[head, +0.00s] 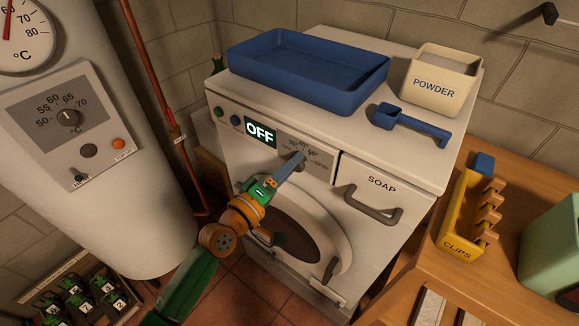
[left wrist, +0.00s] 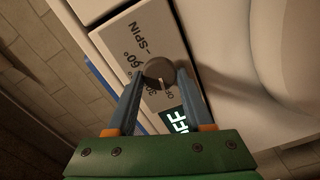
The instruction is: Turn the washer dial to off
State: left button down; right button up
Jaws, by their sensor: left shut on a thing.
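The white washer (head: 400,240) stands in the middle of the head view. Its lit display (head: 260,132) reads OFF. The round grey dial (left wrist: 157,72) sits on the panel between my left fingers in the left wrist view. Its pale pointer line faces the small lettering beside the display, which looks like "OFF" and is partly cut off by the finger. In the head view the dial (head: 299,160) is mostly hidden behind the fingertips. My left gripper (head: 293,165) is shut on the dial, and it also shows in the left wrist view (left wrist: 160,80). My right gripper is out of view.
A blue tray (head: 300,80), a POWDER box (head: 438,85) and a blue scoop (head: 420,123) are on the washer top. The SOAP drawer handle (head: 372,208) juts out right of the dial. A boiler (head: 110,180) stands left, a wooden table (head: 500,265) right.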

pick_arm(q)
jog(key=shift+c, duration=1.5)
grip_release()
jog(key=shift+d, duration=0.1)
jog(key=v, duration=0.7)
jog(key=shift+b, duration=0.3)
